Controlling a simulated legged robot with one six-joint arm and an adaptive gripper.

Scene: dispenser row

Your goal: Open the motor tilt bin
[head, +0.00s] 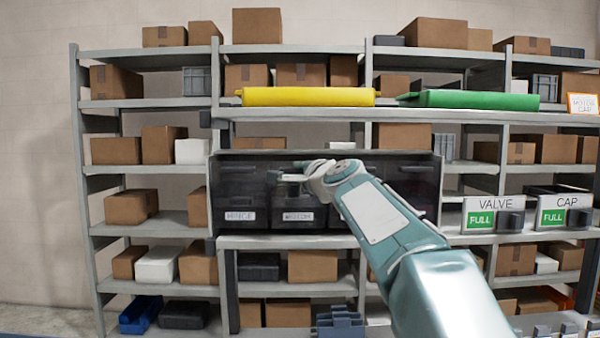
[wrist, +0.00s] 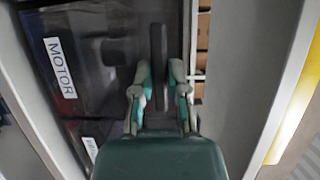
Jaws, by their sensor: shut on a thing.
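The motor tilt bin is a dark, glossy bin in the black bin row; its front (head: 300,203) has a white label, and in the wrist view the label reads MOTOR (wrist: 60,68). My gripper (head: 291,174) is at the top of this bin's front. In the wrist view my gripper (wrist: 160,82) has its two teal-and-grey fingers on either side of a dark upright bar, the bin's handle (wrist: 158,45), and is shut on it. My arm hides the bins just right of it. I cannot tell whether the bin is tilted at all.
The hinge bin (head: 240,198) is just left of the motor bin. A grey shelf edge (wrist: 258,80) runs close beside my gripper. A yellow tray (head: 305,97) and a green tray (head: 470,100) lie on the shelf above. VALVE (head: 494,223) and CAP (head: 563,225) units stand right.

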